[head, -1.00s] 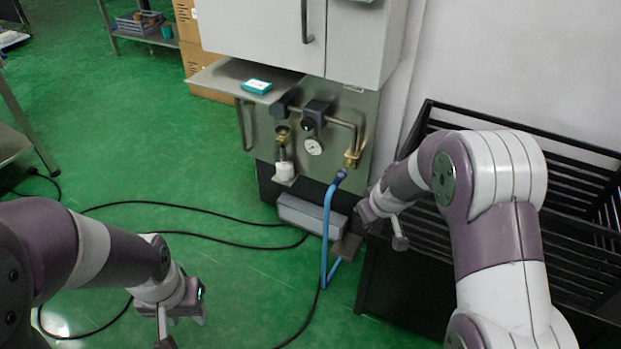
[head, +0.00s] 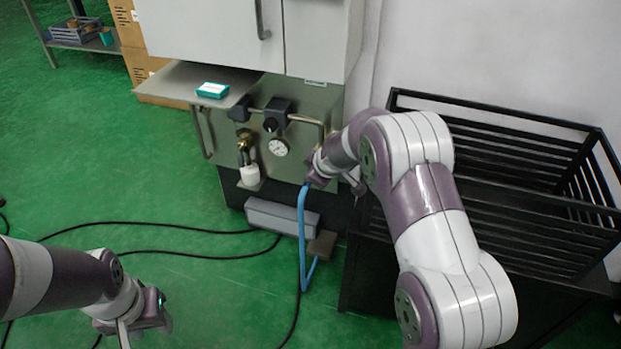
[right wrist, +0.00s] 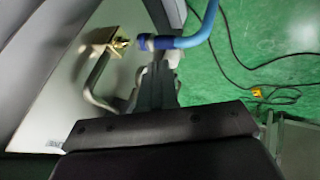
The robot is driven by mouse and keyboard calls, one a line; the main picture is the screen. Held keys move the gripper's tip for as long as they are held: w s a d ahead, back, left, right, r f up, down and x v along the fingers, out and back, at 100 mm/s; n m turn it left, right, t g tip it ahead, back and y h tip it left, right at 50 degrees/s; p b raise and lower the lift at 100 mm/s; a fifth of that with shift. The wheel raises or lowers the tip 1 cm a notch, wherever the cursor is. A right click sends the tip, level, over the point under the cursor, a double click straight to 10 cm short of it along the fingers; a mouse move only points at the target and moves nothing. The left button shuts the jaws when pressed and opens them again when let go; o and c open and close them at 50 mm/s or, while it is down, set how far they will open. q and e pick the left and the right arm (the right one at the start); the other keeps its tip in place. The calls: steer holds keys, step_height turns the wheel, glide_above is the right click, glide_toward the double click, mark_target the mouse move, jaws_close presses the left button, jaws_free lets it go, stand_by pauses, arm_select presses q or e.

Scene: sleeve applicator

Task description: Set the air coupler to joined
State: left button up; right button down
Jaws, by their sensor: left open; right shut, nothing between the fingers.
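The air coupler shows in the right wrist view as a brass fitting (right wrist: 119,42) on the panel, with a dark blue collar (right wrist: 148,42) in line with it. A blue hose (right wrist: 198,34) runs from the collar; it also hangs down in the head view (head: 301,225). In the head view my right gripper (head: 318,176) hides the coupler. My left gripper (head: 142,326) is open and empty, low over the floor at the left.
The steel panel with a pressure gauge (head: 278,147) and pipes sits under a grey cabinet (head: 210,35). A shelf with a teal box (head: 212,90) juts out at its left. A black slatted crate (head: 520,165) stands at the right. Black cables (head: 190,255) cross the green floor.

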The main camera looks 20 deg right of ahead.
steer(key=x, duration=0.7)
steer(key=shift+w, duration=0.1)
steer(key=w+d, duration=0.1)
steer(key=w+d+p, duration=0.1)
steer(key=w, duration=0.1)
steer(key=shift+w+d+r, duration=0.1)
steer(key=shift+w+d, duration=0.05)
